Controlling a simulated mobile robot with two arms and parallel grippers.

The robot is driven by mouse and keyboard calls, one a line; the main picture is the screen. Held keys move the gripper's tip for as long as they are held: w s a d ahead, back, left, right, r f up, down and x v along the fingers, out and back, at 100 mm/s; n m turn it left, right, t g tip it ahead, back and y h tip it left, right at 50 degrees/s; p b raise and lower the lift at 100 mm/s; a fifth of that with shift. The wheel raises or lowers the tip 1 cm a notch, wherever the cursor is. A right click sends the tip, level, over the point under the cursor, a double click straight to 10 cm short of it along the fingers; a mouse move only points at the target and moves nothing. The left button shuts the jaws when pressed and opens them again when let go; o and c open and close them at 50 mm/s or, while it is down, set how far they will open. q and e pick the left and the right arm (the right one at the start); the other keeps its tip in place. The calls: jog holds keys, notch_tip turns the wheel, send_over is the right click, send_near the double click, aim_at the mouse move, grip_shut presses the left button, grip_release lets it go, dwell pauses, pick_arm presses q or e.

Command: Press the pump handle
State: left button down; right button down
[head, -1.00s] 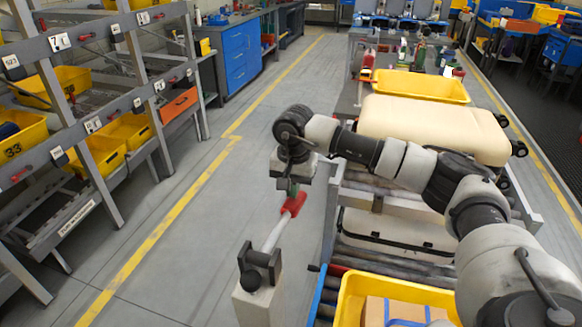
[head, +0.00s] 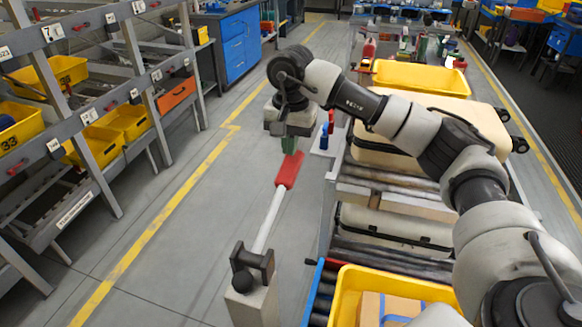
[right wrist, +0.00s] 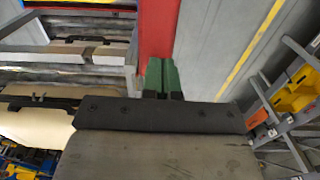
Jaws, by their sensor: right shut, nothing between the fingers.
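The pump handle is a light grey lever (head: 269,217) with a red grip (head: 287,173) at its far end. It slants up and to the right in the head view from a dark pivot bracket (head: 253,266) on a pale post (head: 252,302). My right gripper (head: 290,146) is shut and empty, its green fingers pointing down at the top end of the red grip. In the right wrist view the green fingers (right wrist: 163,78) overlap the red grip (right wrist: 157,30). I cannot tell whether they touch it. My left gripper is out of view.
The roller conveyor (head: 380,260) runs along the right, with a cream suitcase (head: 410,110) and a yellow tray (head: 345,300) holding a cardboard box. A shelf rack (head: 95,130) with yellow bins stands at the left. Grey floor left of the post is clear.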

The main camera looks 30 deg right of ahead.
notch_tip(320, 180, up, 3)
jog(key=shift+w+a+f, duration=0.1)
jog(key=shift+f, duration=0.05)
jog(key=shift+d+r, duration=0.2)
jog(key=shift+r, duration=0.25)
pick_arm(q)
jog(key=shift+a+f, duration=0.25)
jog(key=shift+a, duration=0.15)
pick_arm(e)
jog(key=shift+a, duration=0.1)
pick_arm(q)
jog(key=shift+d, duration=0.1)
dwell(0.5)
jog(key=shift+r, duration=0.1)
pick_arm(e)
jog(key=shift+r, duration=0.1)
